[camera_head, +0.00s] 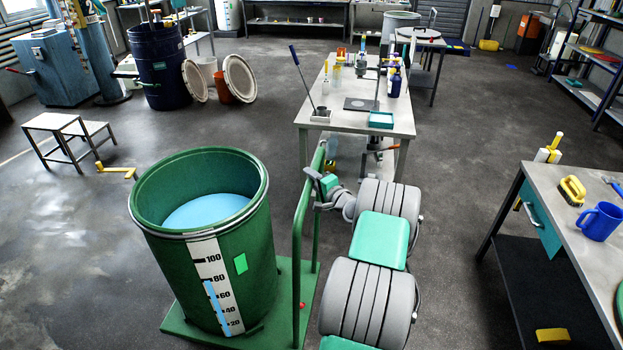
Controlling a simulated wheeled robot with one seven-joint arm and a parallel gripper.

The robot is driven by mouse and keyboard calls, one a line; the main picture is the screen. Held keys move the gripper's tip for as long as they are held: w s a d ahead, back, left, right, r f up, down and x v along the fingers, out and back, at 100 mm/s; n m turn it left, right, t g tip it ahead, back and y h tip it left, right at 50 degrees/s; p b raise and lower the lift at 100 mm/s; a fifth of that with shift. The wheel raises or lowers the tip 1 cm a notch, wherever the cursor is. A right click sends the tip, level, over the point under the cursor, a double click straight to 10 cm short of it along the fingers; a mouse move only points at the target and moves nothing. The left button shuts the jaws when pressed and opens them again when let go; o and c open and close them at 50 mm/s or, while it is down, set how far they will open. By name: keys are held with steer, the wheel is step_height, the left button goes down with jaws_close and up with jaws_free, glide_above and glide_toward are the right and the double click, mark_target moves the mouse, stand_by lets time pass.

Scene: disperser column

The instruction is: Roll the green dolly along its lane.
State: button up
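The green dolly (183,331) is a flat green platform on the floor at the lower left, with a tall green tube handle (298,235) at its right side. A green drum (165,262) stands upright on it, open at the top, with light blue liquid inside and a white level scale on its front. My gripper (316,183) is at the upper part of the handle, on its right side. Its fingers are small and partly hidden by the gripper body, so I cannot tell whether they are closed around the tube. The dolly's wheels are hidden.
A work table (341,129) with bottles and tools stands beyond the handle. A bench (580,240) with a blue mug (601,221) is at the right. A step stool (52,124) and a yellow object (117,171) are on the left floor.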

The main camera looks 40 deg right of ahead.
jaws_close()
stand_by(1.0)
